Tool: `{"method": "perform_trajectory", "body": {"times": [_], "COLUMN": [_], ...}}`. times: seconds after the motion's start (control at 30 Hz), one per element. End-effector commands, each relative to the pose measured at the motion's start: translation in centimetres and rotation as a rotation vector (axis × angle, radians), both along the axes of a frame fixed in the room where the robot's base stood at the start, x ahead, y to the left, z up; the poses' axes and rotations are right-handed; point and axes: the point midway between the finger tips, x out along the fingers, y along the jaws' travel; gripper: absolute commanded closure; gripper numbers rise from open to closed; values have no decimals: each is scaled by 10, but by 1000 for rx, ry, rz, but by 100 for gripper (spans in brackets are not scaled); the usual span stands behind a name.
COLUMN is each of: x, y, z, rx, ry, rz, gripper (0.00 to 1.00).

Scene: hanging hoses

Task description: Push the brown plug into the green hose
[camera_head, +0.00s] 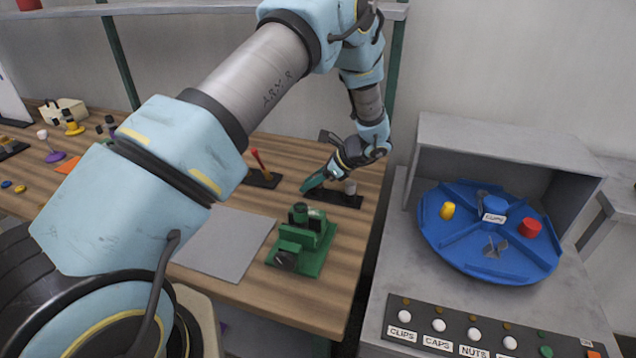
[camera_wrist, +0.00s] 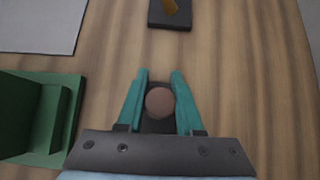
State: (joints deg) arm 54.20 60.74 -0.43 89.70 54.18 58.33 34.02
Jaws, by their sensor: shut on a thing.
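In the wrist view, my gripper (camera_wrist: 159,78) has its teal fingers on both sides of the round brown plug (camera_wrist: 159,101) and is shut on it. A dark holder shows just below the plug, and I cannot tell whether the plug is clear of it. In the head view, my gripper (camera_head: 313,182) is low over the black holder (camera_head: 335,196) on the table, and its fingers hide the plug. A green vise (camera_head: 304,250) stands nearer the camera. A dark green round piece (camera_head: 300,211) at its top may be the green hose; I cannot tell for sure.
A grey sheet (camera_head: 222,242) lies left of the vise. A red-handled tool (camera_head: 258,158) stands on a black base behind it. A blue turntable (camera_head: 480,258) sits in a grey housing at right, with a button panel (camera_head: 470,335) in front.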

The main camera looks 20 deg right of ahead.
Motion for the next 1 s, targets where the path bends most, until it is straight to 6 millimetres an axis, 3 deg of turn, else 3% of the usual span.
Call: {"method": "perform_trajectory", "body": {"times": [0.13, 0.57, 0.77, 1.0], "x": [0, 0, 1, 0], "y": [0, 0, -1, -1], "z": [0, 2, 25, 70], "rx": [0, -1, -3, -5], "ry": [0, -1, -3, -2], "rz": [0, 0, 0, 1], "gripper": [100, 100, 100, 100]}}
